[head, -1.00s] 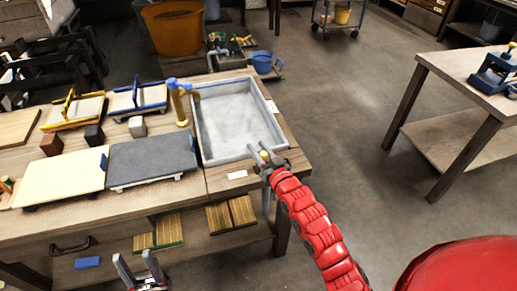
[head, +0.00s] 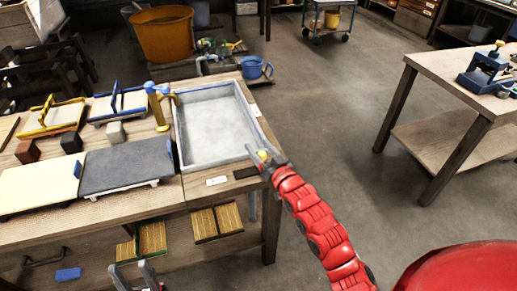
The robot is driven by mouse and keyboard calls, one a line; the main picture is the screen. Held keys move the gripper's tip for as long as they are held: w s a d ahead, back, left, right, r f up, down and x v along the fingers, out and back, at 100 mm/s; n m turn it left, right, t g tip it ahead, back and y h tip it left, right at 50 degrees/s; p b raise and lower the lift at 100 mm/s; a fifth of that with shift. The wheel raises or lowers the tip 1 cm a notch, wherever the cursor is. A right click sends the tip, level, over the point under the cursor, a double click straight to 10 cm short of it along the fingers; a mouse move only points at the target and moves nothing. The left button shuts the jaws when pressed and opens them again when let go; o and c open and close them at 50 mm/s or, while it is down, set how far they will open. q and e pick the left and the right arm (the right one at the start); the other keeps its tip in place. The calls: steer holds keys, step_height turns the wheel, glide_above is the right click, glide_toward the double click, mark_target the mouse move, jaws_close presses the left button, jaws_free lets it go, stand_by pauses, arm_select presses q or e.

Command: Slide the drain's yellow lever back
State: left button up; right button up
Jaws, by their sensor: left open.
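The drain's yellow lever (head: 263,156) shows as a small yellow knob at the front right corner of the grey basin (head: 180,152). My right gripper (head: 264,153), on the red arm from the lower right, has its fingers either side of the knob and seems shut on it. The fingers hide the lever's lower part. A dark strip (head: 247,173) lies bare just left of the gripper on the bench. My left gripper (head: 135,277) is open and empty at the bottom edge, below the front of the bench.
The wooden bench (head: 150,205) carries a dark slab (head: 122,165), a cream slab (head: 40,187) and framed moulds at the back. A yellow and blue post (head: 157,105) stands left of the basin. A second table (head: 450,70) is at the right, with open floor between.

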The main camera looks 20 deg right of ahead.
steer(key=shift+a, duration=0.25)
steer(key=shift+s, duration=0.1)
steer(key=shift+s+d, duration=0.2)
steer(key=shift+s, duration=0.15)
steer(key=p+v, duration=0.1)
steer(key=v, duration=1.5)
steer(key=shift+s, duration=0.25)
steer(key=shift+d+r, duration=0.1)
